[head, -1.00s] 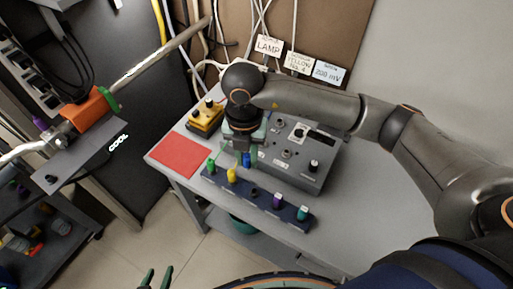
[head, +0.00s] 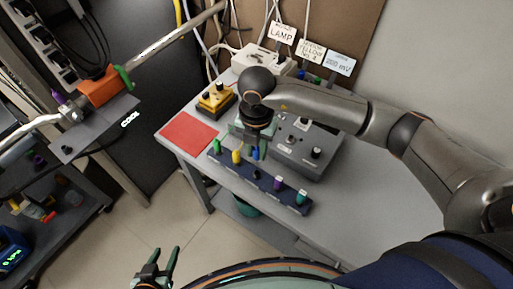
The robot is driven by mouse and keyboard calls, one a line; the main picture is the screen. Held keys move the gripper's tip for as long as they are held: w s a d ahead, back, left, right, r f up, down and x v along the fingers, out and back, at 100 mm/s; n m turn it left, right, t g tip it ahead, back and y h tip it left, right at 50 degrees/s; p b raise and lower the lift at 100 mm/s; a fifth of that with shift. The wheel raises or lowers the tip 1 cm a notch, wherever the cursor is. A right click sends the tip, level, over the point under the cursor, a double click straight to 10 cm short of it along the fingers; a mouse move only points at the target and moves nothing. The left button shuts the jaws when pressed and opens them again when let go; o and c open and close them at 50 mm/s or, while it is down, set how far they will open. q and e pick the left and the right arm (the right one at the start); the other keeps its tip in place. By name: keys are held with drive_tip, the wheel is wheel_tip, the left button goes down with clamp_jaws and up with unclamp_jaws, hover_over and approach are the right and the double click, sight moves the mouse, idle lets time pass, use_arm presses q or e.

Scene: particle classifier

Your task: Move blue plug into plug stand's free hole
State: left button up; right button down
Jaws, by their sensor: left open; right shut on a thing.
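The plug stand (head: 265,187) is a long dark blue bar along the front of the grey table. It holds a green plug (head: 217,146), a yellow plug (head: 237,157), a purple plug (head: 278,183) and a teal plug (head: 300,197). A dark free hole (head: 256,174) shows between yellow and purple. My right gripper (head: 255,148) points down behind the stand, shut on the blue plug (head: 255,154), which is partly hidden by it. The plug appears just behind the free hole; its height is unclear. My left gripper (head: 164,254) is open and empty at the bottom, away from the table.
A grey control box (head: 310,155) with knobs stands close behind the stand, right of my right gripper. A yellow box (head: 215,101) and a red mat (head: 188,132) lie to the left. A white box with cables (head: 258,60) is at the back. The table's right part is clear.

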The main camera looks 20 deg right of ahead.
sight(257, 161)
drive_tip(key=shift+f+b, duration=1.9)
drive_tip(key=shift+f, duration=0.75)
drive_tip(key=shift+f+b, duration=1.25)
drive_tip(key=shift+f, duration=0.25)
drive_tip(key=c, duration=0.6)
unclamp_jaws()
drive_tip(key=shift+c, duration=0.2)
drive_tip(key=shift+r, duration=0.1)
wheel_tip(257, 161, up, 12)
drive_tip(key=shift+r, duration=0.2)
